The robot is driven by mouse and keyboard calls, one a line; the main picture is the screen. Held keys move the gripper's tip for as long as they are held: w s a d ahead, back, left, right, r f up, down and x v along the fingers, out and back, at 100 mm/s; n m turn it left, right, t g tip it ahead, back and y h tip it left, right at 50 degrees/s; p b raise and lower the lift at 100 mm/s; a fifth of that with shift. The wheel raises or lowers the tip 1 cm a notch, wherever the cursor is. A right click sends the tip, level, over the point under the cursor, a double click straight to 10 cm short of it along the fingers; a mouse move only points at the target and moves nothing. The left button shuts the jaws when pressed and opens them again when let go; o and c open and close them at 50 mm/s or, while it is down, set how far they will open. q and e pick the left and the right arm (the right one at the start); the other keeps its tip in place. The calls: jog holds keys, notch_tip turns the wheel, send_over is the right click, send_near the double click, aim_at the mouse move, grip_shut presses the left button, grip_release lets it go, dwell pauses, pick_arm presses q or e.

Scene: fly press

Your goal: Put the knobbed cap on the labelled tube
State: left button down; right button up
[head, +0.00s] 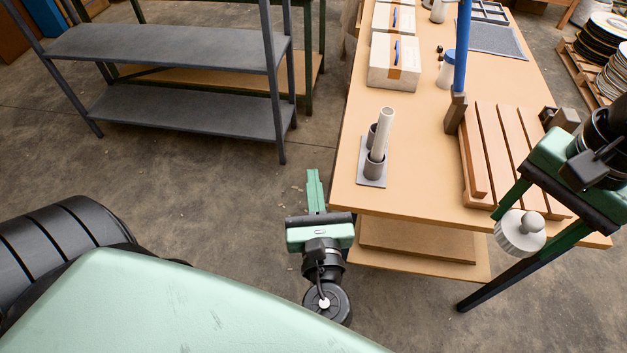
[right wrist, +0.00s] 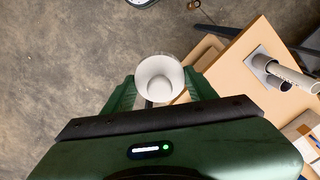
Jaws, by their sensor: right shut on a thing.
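The knobbed cap (head: 520,235) is pale grey-white, a short round body with a small knob. My right gripper (head: 514,240) is shut on it, in front of the table's right front corner. In the right wrist view the cap (right wrist: 160,78) shows its hollow open side between the green fingers. A white tube (head: 385,130) stands slightly tilted in a dark grey holder (head: 375,168) on the table. The tube also shows in the right wrist view (right wrist: 292,76); I cannot make out its label. My left gripper (head: 315,188) is empty, fingers together, left of the table's front corner.
The table (head: 420,195) carries a slatted wooden rack (head: 510,150), a blue upright post (head: 462,50), a white bottle (head: 446,70) and white boxes (head: 394,65). A grey metal shelf (head: 180,115) stands at the left. The tabletop around the tube is mostly clear.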

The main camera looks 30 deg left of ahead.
dwell(0.7)
pick_arm(q)
jog(key=c, duration=0.6)
grip_release()
jog(key=v, duration=1.2)
